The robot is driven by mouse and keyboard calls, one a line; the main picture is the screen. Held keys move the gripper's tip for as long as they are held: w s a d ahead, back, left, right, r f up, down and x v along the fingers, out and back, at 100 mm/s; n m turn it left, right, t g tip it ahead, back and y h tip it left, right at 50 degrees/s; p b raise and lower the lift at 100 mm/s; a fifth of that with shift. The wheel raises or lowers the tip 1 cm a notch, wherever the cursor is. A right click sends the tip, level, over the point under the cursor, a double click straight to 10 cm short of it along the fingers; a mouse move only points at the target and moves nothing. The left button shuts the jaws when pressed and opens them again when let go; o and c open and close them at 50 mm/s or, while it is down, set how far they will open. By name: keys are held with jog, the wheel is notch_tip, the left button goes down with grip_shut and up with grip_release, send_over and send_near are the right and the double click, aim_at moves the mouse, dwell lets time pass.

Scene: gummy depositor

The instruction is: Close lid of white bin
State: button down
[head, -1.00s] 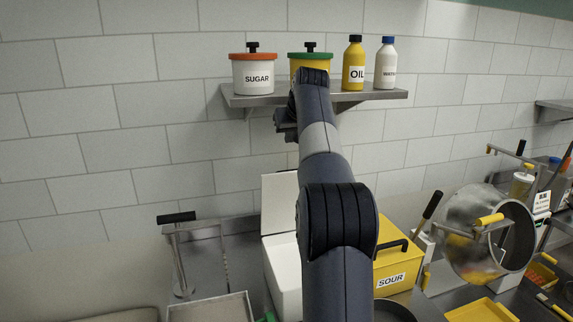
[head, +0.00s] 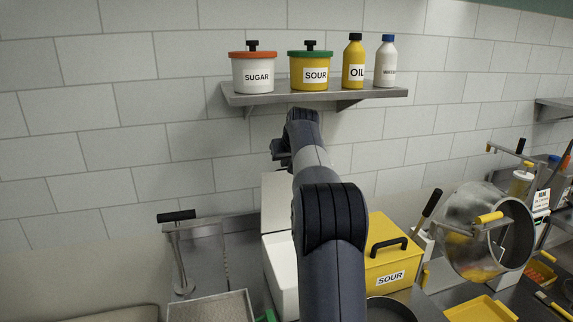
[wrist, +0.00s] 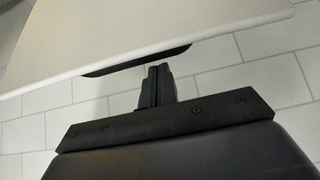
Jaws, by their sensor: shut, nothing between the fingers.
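The white bin (head: 280,268) stands on the counter, partly hidden behind my arm. Its white lid (head: 274,200) is open and stands up at the back of the bin, near the wall. In the wrist view the lid (wrist: 130,35) fills the upper left as a pale panel, with a dark handle-like strip (wrist: 138,60) along its edge. My gripper (wrist: 158,72) is shut and empty, its fingertips close to that strip; I cannot tell if they touch. In the head view my gripper (head: 280,148) shows as a dark shape just above the lid, partly hidden by my arm.
A yellow bin marked SOUR (head: 392,258) stands right beside the white bin. A wall shelf (head: 240,98) with jars and bottles is above my gripper. A metal drum (head: 487,232) is at right, a lever with a black handle (head: 177,217) at left.

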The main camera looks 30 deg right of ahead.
jog(key=shift+s+f, duration=0.1)
jog(key=shift+s, duration=0.15)
jog(key=shift+a, duration=0.1)
dwell(0.3)
